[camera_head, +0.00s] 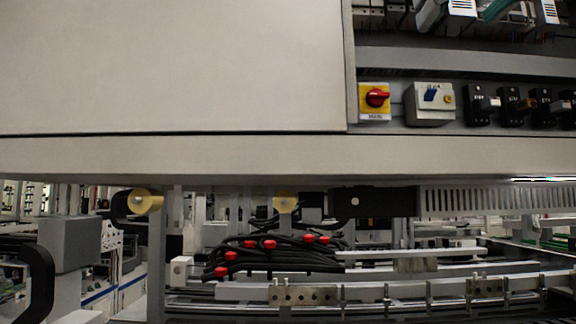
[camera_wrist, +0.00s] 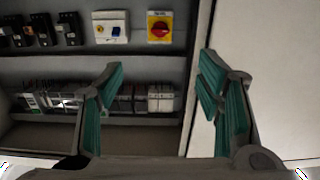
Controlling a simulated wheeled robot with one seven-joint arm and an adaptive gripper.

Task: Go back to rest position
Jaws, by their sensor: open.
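My gripper (camera_wrist: 160,85) shows in the wrist view with its two teal-padded fingers spread wide apart. Nothing is held between them. Behind the fingers is an electrical panel with a red rotary switch on a yellow plate (camera_wrist: 159,27); the switch also shows in the head view (camera_head: 375,98). The gripper is apart from the switch as far as the wrist view shows.
A white-grey breaker box (camera_head: 430,103) and several black switches (camera_head: 482,104) sit right of the red switch. A large pale cabinet panel (camera_head: 170,65) fills the upper left. Below the cabinet's lower edge are black cables with red ends (camera_head: 285,250) and metal rails (camera_head: 390,290).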

